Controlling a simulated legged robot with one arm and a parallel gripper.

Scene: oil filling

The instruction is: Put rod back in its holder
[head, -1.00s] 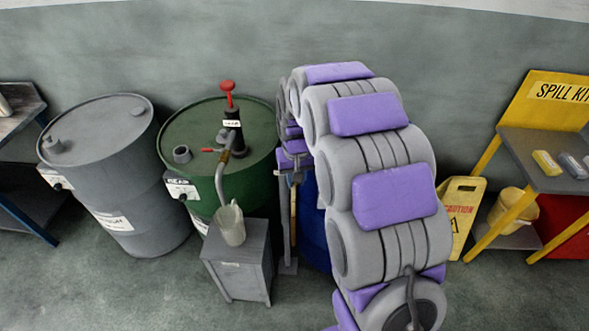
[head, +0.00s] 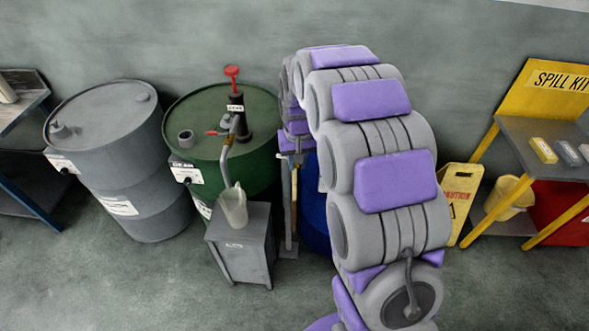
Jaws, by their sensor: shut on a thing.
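My arm curves away from me, and my gripper (head: 293,157) is at its far end, small and partly hidden behind the arm's own links. A thin tan rod (head: 294,198) hangs upright just below it, and my gripper is shut on it. A narrow grey upright stand (head: 287,246) with a flat foot is right beside the rod; it looks like the holder. I cannot tell whether the rod is seated in the stand or only next to it. The rod's top end is hidden at my gripper.
A green drum (head: 192,115) with a red-handled pump (head: 233,100) stands left of the rod. A jug (head: 233,207) sits on a small grey cabinet (head: 240,254). A blue drum (head: 313,222) is behind my arm. A grey drum (head: 112,112) stands left, a yellow caution sign (head: 459,190) right.

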